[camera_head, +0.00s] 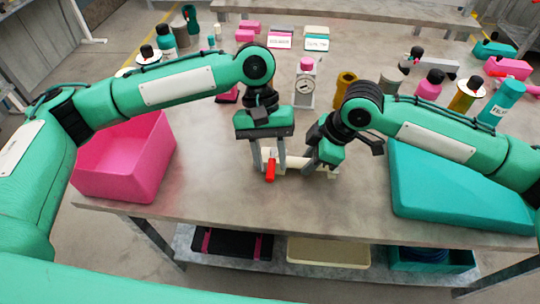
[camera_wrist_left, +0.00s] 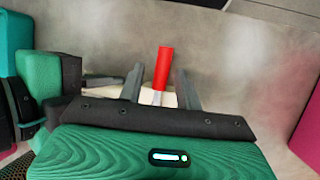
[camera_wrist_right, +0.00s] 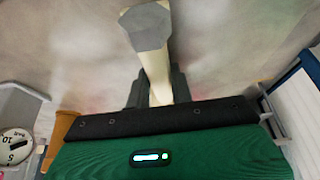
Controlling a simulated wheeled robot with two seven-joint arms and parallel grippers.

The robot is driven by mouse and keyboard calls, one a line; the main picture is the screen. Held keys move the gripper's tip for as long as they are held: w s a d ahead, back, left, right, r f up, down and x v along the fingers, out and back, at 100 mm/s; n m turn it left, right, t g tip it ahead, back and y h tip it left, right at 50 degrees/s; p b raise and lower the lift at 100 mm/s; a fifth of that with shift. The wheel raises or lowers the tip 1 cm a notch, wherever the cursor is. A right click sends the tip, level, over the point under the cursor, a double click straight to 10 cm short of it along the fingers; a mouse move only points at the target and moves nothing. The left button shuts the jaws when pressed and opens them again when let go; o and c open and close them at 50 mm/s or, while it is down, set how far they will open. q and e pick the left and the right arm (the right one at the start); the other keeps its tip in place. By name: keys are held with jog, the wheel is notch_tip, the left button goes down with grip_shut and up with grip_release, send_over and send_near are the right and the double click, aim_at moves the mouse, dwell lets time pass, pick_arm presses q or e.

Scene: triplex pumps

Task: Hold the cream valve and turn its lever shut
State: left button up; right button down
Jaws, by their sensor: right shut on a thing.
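The cream valve (camera_head: 296,162) is near the front middle of the table, with a red lever (camera_head: 270,171) at its left part. My left gripper (camera_head: 267,160) is over the lever, pointing down. In the left wrist view the red lever (camera_wrist_left: 164,66) stands between the two spread fingers (camera_wrist_left: 160,88), with gaps on both sides. My right gripper (camera_head: 312,165) is shut on the valve's body. In the right wrist view the cream pipe (camera_wrist_right: 153,72) runs between its fingers and ends in a greyish hexagonal end. The fingers partly hide the valve.
A pink bin (camera_head: 125,160) stands left and a teal slab-like case (camera_head: 455,185) lies right. A dial gauge (camera_head: 305,85) and an ochre part (camera_head: 345,88) stand behind the grippers. Bottles crowd the back right. The front strip of table is clear.

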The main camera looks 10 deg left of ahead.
jog(key=shift+w, duration=0.1)
pick_arm(q)
jog(key=v, duration=1.2)
pick_arm(e)
jog(key=shift+d, duration=0.1)
jog(key=c, duration=1.1)
grip_release()
jog(key=shift+c, duration=0.2)
jog(key=shift+r, duration=0.1)
